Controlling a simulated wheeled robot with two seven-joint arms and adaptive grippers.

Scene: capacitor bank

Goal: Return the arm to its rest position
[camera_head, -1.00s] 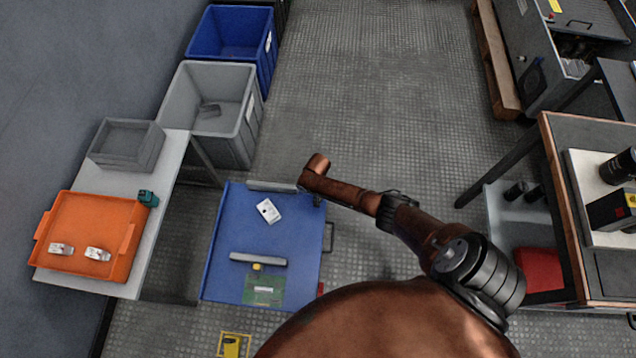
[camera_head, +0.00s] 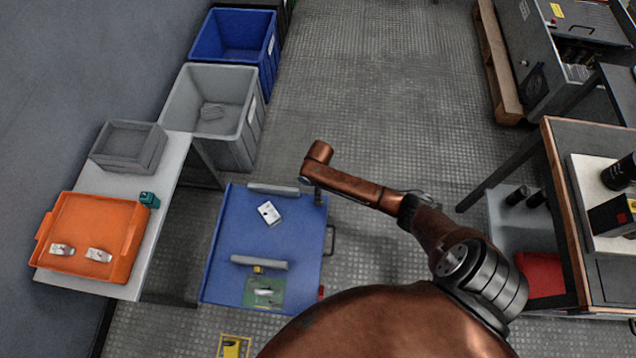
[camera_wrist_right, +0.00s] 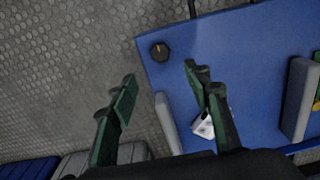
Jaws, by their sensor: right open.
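My right arm, copper-brown with dark joints, comes in from the lower right in the head view. Its far end hangs over the right edge of the blue work surface (camera_head: 222,262), and only a small dark part shows below it. In the right wrist view my right gripper (camera_wrist_right: 159,76) is open, with green-lined fingers apart and nothing between them. A white box (camera_head: 269,213) lies on the blue surface; in the wrist view the box (camera_wrist_right: 203,126) is partly hidden behind one finger. My left gripper is not in view.
The blue surface also carries two grey bars (camera_head: 259,262) and a green board (camera_head: 263,293). To the left are an orange tray (camera_head: 93,213) on a white table, a grey bin (camera_head: 185,106) and a blue bin (camera_head: 205,47). A workbench (camera_head: 587,131) stands right. Floor behind is clear.

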